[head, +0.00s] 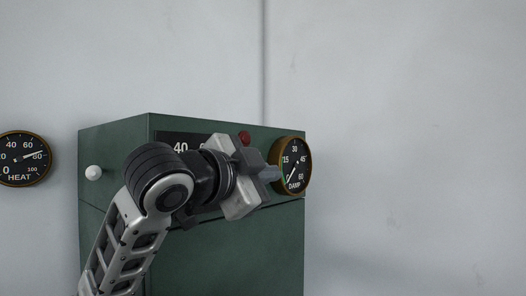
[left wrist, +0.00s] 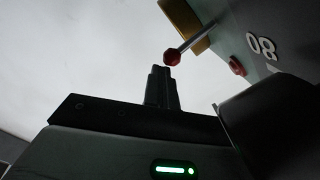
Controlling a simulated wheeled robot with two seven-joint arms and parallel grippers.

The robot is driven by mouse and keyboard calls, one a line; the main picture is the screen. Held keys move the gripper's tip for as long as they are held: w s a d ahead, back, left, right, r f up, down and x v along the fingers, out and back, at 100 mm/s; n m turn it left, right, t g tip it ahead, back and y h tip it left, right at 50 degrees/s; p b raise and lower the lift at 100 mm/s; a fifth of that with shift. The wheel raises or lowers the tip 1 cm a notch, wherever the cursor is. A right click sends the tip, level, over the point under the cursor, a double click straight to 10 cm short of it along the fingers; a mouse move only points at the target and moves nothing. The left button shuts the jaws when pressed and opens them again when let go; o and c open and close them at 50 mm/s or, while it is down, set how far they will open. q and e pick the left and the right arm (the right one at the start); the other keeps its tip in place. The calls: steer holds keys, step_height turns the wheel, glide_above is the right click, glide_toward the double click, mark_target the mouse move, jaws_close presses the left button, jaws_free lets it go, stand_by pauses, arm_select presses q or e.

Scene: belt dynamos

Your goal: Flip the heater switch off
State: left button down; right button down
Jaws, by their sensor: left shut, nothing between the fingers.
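A dark green cabinet (head: 230,250) stands against the wall. In the left wrist view a lever with a red ball tip (left wrist: 172,57) sticks out on a metal stem; no label shows which switch it is. My left gripper (head: 272,174) is at the upper right of the cabinet's front, beside the DAMP gauge (head: 296,165). Its fingers (left wrist: 161,72) are shut and empty, with the tips close to the red ball; I cannot tell whether they touch. A red knob (head: 244,137) shows just above the gripper in the head view. My right gripper is out of view.
A round HEAT gauge (head: 20,158) hangs on the wall at left, its needle near 80. A white knob (head: 93,172) is on the cabinet's left side. Right of the cabinet is bare wall.

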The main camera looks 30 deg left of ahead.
arm_select(q)
steer(key=shift+r, duration=0.1)
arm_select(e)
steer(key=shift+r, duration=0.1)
